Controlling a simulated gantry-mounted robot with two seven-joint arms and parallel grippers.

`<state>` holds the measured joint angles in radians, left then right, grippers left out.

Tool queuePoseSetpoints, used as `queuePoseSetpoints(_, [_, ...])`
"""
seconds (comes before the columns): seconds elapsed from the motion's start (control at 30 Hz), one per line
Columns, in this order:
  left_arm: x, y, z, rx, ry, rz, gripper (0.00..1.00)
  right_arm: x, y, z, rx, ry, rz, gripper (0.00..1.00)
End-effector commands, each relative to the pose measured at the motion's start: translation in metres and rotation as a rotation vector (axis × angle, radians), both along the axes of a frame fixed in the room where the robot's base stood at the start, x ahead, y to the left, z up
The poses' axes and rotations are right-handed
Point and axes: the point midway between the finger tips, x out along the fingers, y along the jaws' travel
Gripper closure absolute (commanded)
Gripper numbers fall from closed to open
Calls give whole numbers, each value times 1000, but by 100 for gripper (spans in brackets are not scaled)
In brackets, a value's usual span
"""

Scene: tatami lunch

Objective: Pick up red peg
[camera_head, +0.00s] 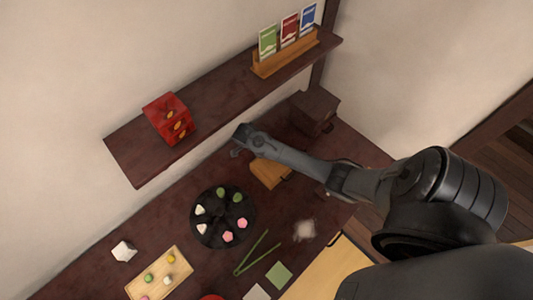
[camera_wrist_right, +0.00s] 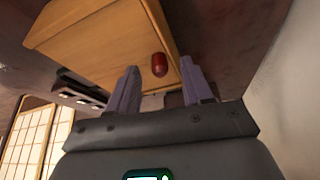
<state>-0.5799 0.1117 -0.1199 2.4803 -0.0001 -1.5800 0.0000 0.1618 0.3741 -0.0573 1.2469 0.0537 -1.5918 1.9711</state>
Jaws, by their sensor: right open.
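A red peg (camera_wrist_right: 159,64) shows in the right wrist view as a small rounded red piece against a wooden block or stand (camera_wrist_right: 100,45). It lies in line with the gap between the fingers of my right gripper (camera_wrist_right: 160,76), which is open and empty. I cannot tell how far the peg is from the fingertips. In the head view my right gripper (camera_head: 240,143) is above the back of the dark table, near the shelf edge and a wooden piece (camera_head: 268,174). I cannot make out the peg there. My left gripper is not in view.
A dark box (camera_head: 314,110) stands near the arm.

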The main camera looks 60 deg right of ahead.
Motion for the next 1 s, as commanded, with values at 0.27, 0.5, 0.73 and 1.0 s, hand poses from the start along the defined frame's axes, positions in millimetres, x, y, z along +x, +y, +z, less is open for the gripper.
queuePoseSetpoints(0.27, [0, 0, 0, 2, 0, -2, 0, 0, 0, -1, 0, 0, -1, 53])
queuePoseSetpoints(0.5, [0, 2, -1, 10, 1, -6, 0, 0, 0, -1, 0, 0, -1, 90])
queuePoseSetpoints(0.73, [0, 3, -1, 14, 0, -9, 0, 0, 0, -1, 0, 0, -1, 100])
queuePoseSetpoints(1.0, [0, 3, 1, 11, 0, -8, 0, 0, 0, 0, 0, 0, -1, 100])
